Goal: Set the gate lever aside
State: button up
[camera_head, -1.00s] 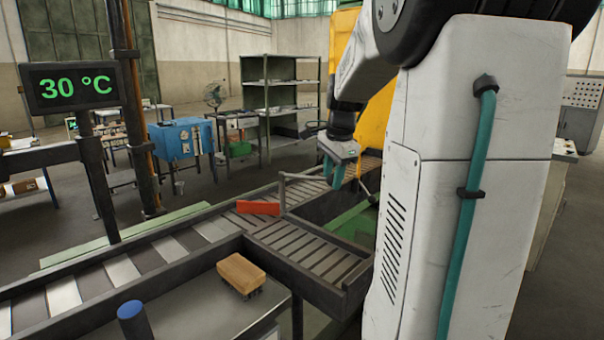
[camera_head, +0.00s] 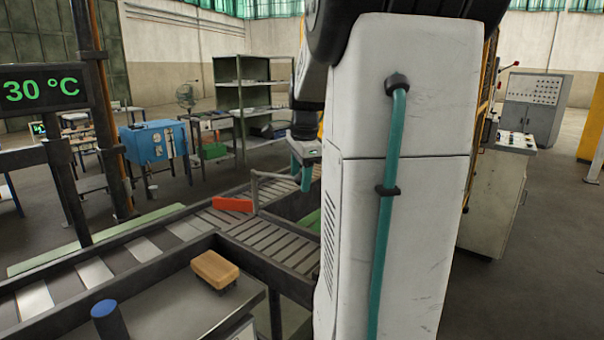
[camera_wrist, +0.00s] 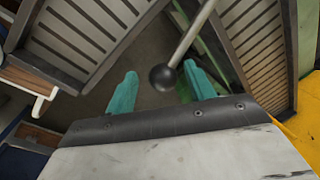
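The gate lever (camera_wrist: 190,38) is a thin grey rod with a black ball knob at its end. In the wrist view the knob lies between the two teal fingers of my gripper (camera_wrist: 160,73), with gaps on both sides. My gripper is open. In the head view the grey lever (camera_head: 256,188) rises from the conveyor and bends right toward my gripper (camera_head: 304,178); its knob end is not visible there. A red-orange plate (camera_head: 232,204) stands on the conveyor by the lever's foot.
The slatted conveyor (camera_head: 268,243) runs below my gripper, with dark edge rails. A tan brush-like block (camera_head: 214,269) lies on a grey table at the front. A temperature display (camera_head: 40,90) reads 30 °C. A control console (camera_head: 495,195) stands right, with open floor beyond.

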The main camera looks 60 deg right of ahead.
jog(key=shift+d, duration=0.1)
notch_tip(320, 180, up, 8)
jog(key=s, duration=0.1)
jog(key=shift+s+a+f, duration=0.15)
jog(key=shift+a+f, duration=0.05)
jog(key=shift+a, duration=0.25)
dwell(0.5)
